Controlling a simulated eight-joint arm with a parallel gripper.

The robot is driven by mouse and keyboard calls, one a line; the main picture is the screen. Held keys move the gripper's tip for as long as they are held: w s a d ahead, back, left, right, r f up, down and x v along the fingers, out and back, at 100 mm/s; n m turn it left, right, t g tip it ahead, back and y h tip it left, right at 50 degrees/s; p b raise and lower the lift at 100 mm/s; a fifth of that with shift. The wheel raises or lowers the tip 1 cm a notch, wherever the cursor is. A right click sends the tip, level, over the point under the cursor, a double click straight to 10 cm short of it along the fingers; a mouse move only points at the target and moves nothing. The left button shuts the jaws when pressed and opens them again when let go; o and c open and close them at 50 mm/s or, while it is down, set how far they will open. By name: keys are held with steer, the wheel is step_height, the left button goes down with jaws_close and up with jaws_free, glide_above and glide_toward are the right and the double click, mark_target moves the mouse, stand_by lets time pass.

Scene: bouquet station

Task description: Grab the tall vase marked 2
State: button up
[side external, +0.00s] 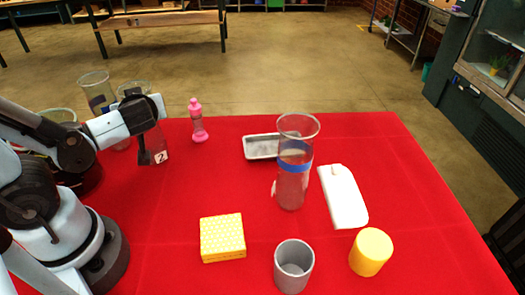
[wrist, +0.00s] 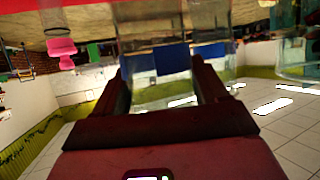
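In the wrist view, my gripper's dark fingers (wrist: 160,66) are spread apart. Clear glass with blue patches (wrist: 172,60) shows between and beyond the fingertips. I cannot tell whether the fingers touch the glass. The wrist picture is upside down.
Another clear vase (side external: 96,88) stands left of my gripper. A pink bottle (side external: 198,124) stands to the right. A blue-banded vase (side external: 293,175), grey tray (side external: 261,156), white board (side external: 343,200), yellow box (side external: 222,238), grey cup (side external: 293,279) and yellow cylinder (side external: 370,252) are farther right.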

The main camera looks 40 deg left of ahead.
jaws_close()
